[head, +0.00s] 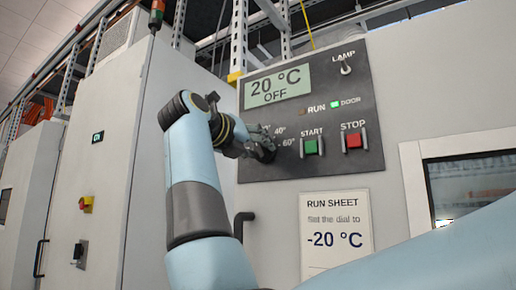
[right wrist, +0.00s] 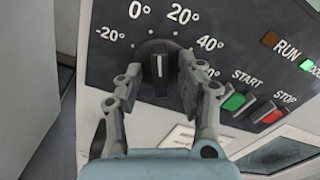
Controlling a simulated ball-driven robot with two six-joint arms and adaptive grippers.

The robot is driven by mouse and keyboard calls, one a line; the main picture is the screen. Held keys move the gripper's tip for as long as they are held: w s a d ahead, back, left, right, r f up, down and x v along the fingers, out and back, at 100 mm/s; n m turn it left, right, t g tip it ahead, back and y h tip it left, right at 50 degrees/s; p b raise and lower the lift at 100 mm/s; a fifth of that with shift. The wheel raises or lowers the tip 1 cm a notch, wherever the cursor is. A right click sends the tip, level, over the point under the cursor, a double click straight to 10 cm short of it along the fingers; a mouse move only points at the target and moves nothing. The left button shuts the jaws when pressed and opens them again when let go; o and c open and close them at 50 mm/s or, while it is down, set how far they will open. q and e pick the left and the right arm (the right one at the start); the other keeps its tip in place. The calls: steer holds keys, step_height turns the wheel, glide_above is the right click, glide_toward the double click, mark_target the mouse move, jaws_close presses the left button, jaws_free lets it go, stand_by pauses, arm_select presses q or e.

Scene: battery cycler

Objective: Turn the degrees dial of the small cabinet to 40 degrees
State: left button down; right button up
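The dark degrees dial (right wrist: 159,66) is on the cabinet's black control panel (head: 361,88). In the right wrist view its white pointer line points up, between the 0° and 20° labels. The 40° label (right wrist: 210,43) is to the right of the dial. The display (head: 277,88) reads 20 °C, OFF. My right gripper (head: 262,148) is at the dial and hides most of it in the head view. In the right wrist view its fingers (right wrist: 160,72) are apart, one on each side of the dial; contact cannot be told. My left gripper is not in view.
A green START button (head: 311,146) and red STOP button (head: 354,141) are right of the dial. A LAMP switch (head: 346,69) is above. A run sheet (head: 337,262) below reads -20 °C. The DOOR light (head: 336,105) is green; RUN looks dark.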

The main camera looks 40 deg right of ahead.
jaws_close()
stand_by(0.4)
steer(key=shift+m+b, duration=0.75)
steer(key=shift+m, duration=0.35)
steer(key=m+b, duration=0.2)
steer(key=m, duration=0.2)
steer(key=shift+f, duration=0.1)
steer(key=m+b, duration=0.1)
steer(key=m, duration=0.2)
steer(key=shift+m+b, duration=0.85)
steer(key=shift+m, duration=0.95)
